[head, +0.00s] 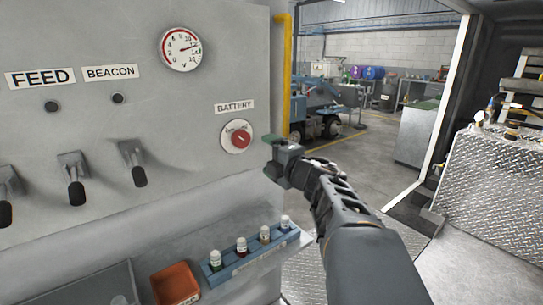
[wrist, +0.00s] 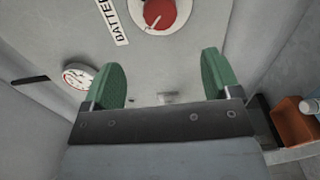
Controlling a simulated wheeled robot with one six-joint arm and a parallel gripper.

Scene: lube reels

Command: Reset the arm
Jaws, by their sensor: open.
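My gripper (head: 272,154) is at the right edge of the grey panel (head: 110,30) in the head view, just right of and below the red battery switch (head: 238,137). In the wrist view my gripper (wrist: 163,80) shows two green finger pads spread wide apart with nothing between them. The red battery switch (wrist: 160,12) is ahead of the fingers at the top of that view, apart from them. My arm reaches up from the lower right in the head view.
A gauge (head: 181,49) and several levers (head: 133,160) are on the panel. Below, a ledge carries a blue rack (head: 240,264) with several small bottles and an orange-red bin (head: 175,285). A diamond-plate tank (head: 495,180) stands right. Open floor lies behind my arm.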

